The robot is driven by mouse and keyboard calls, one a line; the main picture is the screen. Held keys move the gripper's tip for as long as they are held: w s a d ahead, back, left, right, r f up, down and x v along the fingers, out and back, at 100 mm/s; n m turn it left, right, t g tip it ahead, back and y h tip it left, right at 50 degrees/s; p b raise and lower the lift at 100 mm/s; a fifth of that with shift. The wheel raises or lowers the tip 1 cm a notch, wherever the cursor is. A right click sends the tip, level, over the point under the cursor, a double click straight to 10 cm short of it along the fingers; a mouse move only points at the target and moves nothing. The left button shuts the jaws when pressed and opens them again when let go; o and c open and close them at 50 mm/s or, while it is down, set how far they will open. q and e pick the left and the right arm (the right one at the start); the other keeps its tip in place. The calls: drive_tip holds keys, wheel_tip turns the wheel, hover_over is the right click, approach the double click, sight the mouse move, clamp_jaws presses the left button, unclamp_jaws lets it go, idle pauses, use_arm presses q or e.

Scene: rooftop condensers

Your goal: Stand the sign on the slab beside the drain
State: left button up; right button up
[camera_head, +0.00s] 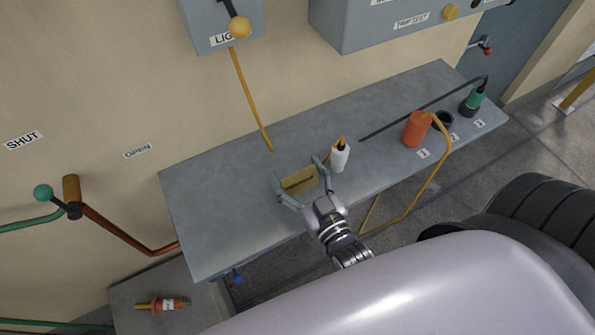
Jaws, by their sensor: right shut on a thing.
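My right gripper (300,184) is over the grey bench top, its two fingers on either side of a small yellow piece (299,178). It is shut on this piece, which looks like the sign. The piece has a dark line along it, and its face cannot be read from here. I cannot tell whether it touches the bench or is held just above it. A low grey slab (130,318) shows at the bottom left, below the bench. I cannot make out a drain. My left gripper is not in view.
An orange-and-green piece (163,304) lies on the slab. A lever (73,195) and pipes stick out at left. The bench's left end is clear.

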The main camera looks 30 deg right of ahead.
drive_tip(key=shift+f, duration=0.1)
drive_tip(key=o, duration=1.2)
drive_tip(key=shift+c, duration=0.2)
